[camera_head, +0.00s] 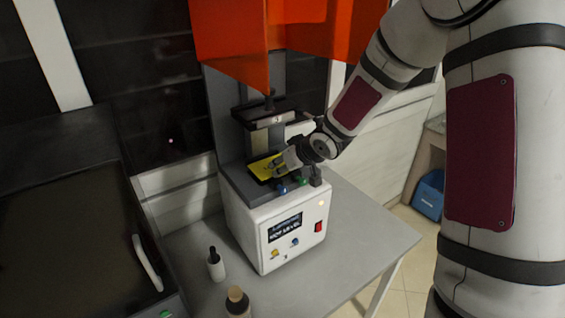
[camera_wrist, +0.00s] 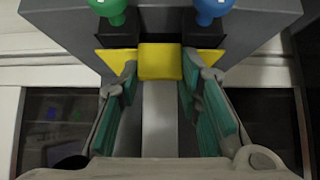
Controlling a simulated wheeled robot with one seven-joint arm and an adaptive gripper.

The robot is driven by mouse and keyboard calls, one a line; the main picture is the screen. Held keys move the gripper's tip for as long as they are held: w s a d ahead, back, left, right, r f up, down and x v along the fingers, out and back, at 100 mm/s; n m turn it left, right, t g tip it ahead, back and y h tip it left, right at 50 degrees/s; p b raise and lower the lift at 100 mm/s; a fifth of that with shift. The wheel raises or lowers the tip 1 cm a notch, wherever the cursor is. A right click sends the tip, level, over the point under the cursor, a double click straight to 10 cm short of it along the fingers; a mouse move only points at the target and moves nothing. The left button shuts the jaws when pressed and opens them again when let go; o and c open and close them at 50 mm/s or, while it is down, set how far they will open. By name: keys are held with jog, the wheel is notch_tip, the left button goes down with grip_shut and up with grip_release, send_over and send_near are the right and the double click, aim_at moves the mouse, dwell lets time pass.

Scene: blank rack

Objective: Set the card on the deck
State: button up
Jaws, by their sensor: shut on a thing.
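The yellow card (camera_head: 262,165) is flat, low over the dark deck (camera_head: 238,176) of the white and grey machine, under its raised press head (camera_head: 268,117). I cannot tell whether it touches the deck. My gripper (camera_head: 277,164) reaches in from the right and is shut on the card. In the wrist view, the card's yellow block (camera_wrist: 160,62) sits between the teal-padded fingertips of my gripper (camera_wrist: 160,78). Yellow corners show outside both fingers. The fingers hide part of the card.
A green knob (camera_wrist: 108,8) and a blue knob (camera_wrist: 212,8) stand close by the fingers. An orange hood (camera_head: 235,40) hangs above the machine. A small dark-capped bottle (camera_head: 215,264) and another bottle (camera_head: 237,301) stand on the grey table (camera_head: 365,230), whose right side is clear.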

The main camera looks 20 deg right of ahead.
jog(key=shift+f, duration=0.3)
jog(key=o, duration=1.1)
jog(key=shift+s, duration=0.1)
jog(key=shift+f, duration=0.1)
jog(key=v, duration=1.2)
jog(key=shift+d, duration=0.1)
